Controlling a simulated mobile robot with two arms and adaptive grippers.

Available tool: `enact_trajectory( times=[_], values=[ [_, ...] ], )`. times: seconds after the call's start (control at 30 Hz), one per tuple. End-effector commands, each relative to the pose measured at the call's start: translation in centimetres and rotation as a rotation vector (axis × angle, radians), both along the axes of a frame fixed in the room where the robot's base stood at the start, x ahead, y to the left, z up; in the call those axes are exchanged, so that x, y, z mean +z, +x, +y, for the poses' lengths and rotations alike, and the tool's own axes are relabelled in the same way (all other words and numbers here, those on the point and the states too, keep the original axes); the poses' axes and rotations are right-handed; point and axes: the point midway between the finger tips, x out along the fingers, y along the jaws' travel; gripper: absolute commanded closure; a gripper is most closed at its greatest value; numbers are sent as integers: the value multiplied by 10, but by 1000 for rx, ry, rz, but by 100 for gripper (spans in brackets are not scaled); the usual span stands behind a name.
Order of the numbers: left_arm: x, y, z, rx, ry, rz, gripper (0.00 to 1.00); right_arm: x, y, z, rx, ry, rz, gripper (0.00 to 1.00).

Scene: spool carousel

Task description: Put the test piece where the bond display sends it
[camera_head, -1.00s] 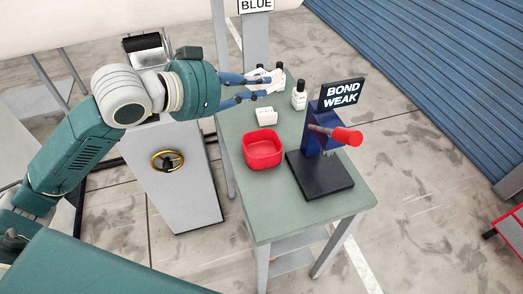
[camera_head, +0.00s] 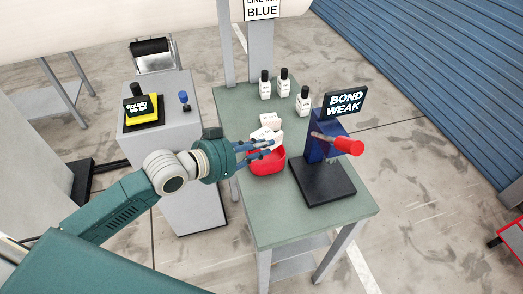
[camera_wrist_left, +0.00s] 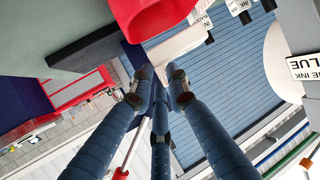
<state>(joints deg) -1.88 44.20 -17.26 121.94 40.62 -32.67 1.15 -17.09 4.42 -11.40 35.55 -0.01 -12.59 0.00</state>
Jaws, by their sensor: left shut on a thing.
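The bond display (camera_head: 345,103) reads "BOND WEAK" and stands on a dark blue tester (camera_head: 318,150) with a black base and a red-ended handle (camera_head: 348,146). My left gripper (camera_head: 266,146) is shut on a white piece, taken as the test piece (camera_head: 263,134), at the rim of the red bin (camera_head: 268,166). The piece also shows in the left wrist view (camera_wrist_left: 178,46), beyond the fingertips and close to the red bin (camera_wrist_left: 150,14). The fingers hide part of the piece and bin. My right gripper is not in view.
A white block (camera_head: 270,119) sits on the green table (camera_head: 280,230) behind the bin. Several white bottles with black caps (camera_head: 284,84) stand farther back. A grey cabinet (camera_head: 195,205) to the left bears a yellow-and-black display (camera_head: 143,110) and a blue knob (camera_head: 184,98).

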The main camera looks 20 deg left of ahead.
Motion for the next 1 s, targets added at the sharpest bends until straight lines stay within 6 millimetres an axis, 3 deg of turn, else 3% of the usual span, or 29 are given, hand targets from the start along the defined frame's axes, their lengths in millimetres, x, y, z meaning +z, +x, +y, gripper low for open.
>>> enact_trajectory(
  times=[0.2,0.93,0.97,1.0],
  values=[
    [-22,0,0,0,-1,1,100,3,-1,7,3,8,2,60],
    [-34,0,0,1,0,-1,100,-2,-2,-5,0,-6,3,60],
    [-35,0,1,1,0,0,83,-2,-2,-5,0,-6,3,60],
    [-35,0,1,1,0,0,75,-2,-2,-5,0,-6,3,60]
  ],
)
